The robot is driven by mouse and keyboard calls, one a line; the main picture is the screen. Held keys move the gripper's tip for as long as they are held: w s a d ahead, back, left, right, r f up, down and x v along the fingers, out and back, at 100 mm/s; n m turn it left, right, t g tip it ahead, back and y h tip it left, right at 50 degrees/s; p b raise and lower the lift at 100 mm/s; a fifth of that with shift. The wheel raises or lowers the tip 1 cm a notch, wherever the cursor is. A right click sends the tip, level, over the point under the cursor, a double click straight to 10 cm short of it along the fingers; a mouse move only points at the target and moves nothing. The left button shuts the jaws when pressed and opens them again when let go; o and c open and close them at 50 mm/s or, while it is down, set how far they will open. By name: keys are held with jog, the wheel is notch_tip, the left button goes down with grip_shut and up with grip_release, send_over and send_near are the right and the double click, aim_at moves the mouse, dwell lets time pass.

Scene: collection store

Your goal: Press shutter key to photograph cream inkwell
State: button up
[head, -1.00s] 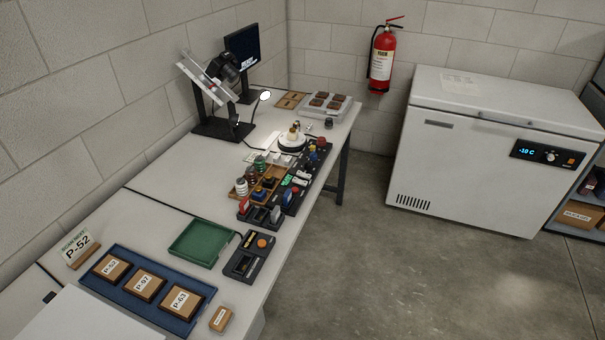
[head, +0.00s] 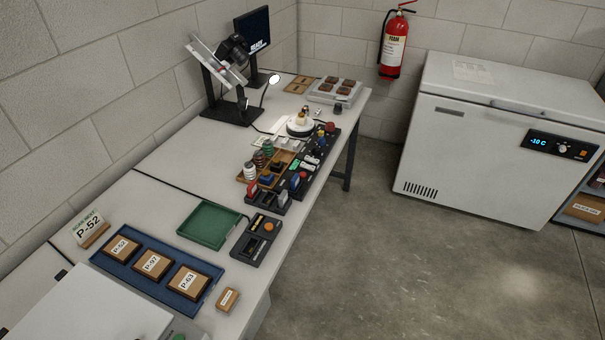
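A small cream object (head: 301,117), likely the inkwell, sits on a round white turntable (head: 299,128) with a dark base at the far part of the bench. A long black control strip (head: 300,178) with red, blue, green and white parts runs along the bench's front edge beside the turntable. Which part is the shutter key is too small to tell. My gripper is not in view.
A wooden tray of spools (head: 249,179), a green tray (head: 208,224), a black device with an orange button (head: 258,238) and a blue tray of labelled boxes (head: 135,277) occupy the bench. A lamp (head: 274,81) stands near the camera. The floor (head: 400,270) before the freezer (head: 490,150) is clear.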

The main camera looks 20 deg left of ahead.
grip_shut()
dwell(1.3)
